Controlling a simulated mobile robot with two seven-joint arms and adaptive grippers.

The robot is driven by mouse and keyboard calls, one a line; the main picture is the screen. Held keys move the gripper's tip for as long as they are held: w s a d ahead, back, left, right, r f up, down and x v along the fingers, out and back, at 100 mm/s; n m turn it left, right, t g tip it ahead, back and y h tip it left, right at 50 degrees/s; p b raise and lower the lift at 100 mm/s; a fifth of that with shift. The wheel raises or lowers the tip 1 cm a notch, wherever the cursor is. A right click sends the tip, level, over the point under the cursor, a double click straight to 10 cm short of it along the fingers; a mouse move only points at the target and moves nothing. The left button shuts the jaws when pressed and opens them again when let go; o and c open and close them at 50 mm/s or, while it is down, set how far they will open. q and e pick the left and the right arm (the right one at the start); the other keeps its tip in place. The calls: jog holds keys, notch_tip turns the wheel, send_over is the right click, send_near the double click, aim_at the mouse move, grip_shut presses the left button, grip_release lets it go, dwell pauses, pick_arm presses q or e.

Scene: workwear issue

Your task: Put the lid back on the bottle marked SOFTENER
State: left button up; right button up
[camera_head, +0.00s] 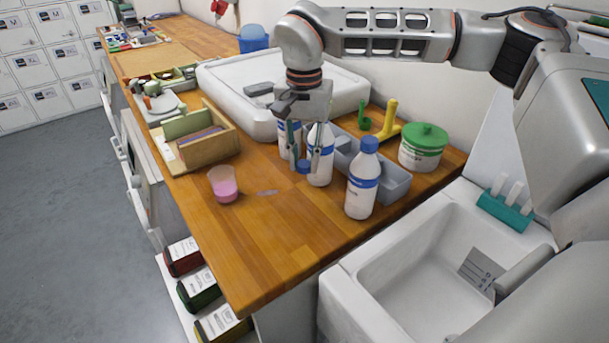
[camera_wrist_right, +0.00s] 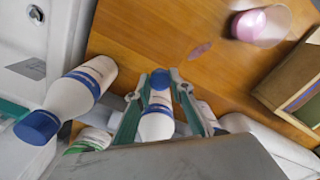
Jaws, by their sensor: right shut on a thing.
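My right gripper (camera_head: 304,166) is shut on a small blue lid (camera_head: 303,168), low over the wooden counter. The lid also shows between the fingertips in the right wrist view (camera_wrist_right: 160,78). A white bottle with a blue band (camera_head: 320,165) stands upright just behind and right of the lid; its top shows white, with no blue cap visible. Another banded white bottle (camera_head: 289,140) stands behind, partly hidden by the gripper. A third bottle (camera_head: 361,188), nearer the sink, wears a blue cap. I cannot read SOFTENER on any label. My left gripper is out of view.
A cup of pink liquid (camera_head: 223,186) stands left of the gripper, near a small mark (camera_head: 267,192) on the counter. A grey bin (camera_head: 397,187), a green-lidded tub (camera_head: 423,148) and a wooden box (camera_head: 221,143) surround the bottles. The front counter is clear beside the sink (camera_head: 345,290).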

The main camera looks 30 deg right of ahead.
aim_at(304, 164)
notch_tip(304, 164, up, 12)
jog(key=p, duration=0.1)
jog(key=shift+f, duration=0.2)
dwell(0.3)
